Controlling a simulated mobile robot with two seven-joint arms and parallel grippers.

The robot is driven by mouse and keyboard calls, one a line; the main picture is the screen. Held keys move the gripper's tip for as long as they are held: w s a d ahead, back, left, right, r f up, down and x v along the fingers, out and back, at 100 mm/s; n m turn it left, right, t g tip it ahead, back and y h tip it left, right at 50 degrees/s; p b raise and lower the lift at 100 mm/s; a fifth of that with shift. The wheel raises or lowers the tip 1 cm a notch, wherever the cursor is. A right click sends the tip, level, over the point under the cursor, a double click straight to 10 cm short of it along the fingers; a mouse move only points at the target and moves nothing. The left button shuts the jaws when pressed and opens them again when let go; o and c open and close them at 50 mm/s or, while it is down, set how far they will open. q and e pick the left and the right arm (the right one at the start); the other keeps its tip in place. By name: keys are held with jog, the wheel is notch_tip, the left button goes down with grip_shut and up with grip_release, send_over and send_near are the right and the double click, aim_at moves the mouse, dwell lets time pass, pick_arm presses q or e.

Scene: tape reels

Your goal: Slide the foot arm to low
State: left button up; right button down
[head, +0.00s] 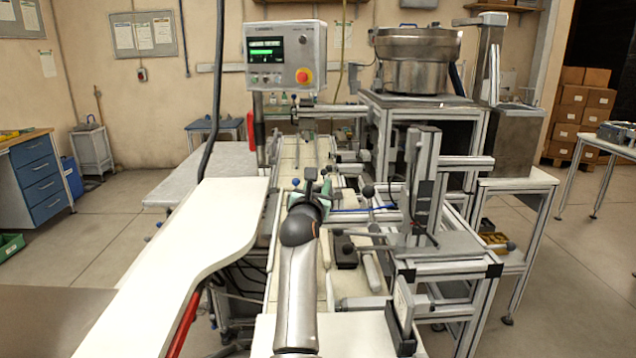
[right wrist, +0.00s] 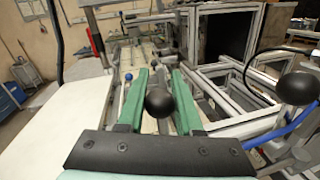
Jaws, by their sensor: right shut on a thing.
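My right gripper (head: 318,195) reaches forward over the long machine bed in the head view, its green fingers partly hidden by my own wrist. In the right wrist view, the gripper's green fingers (right wrist: 159,84) stand on both sides of a black ball knob (right wrist: 159,101) and are shut on it. My left gripper is not in view.
Another black ball knob (right wrist: 297,87) is close on the right, with a blue hose (right wrist: 285,132) below it. An upright slide unit (head: 424,180) and aluminium frames crowd the right side. A white worktop (head: 190,240) lies to the left. A control panel (head: 285,55) stands behind.

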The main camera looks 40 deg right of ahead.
jog(key=shift+f, duration=0.85)
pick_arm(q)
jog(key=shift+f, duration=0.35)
pick_arm(e)
jog(key=c, duration=0.9)
grip_release()
jog(key=o, duration=0.3)
jog(key=shift+r, duration=0.1)
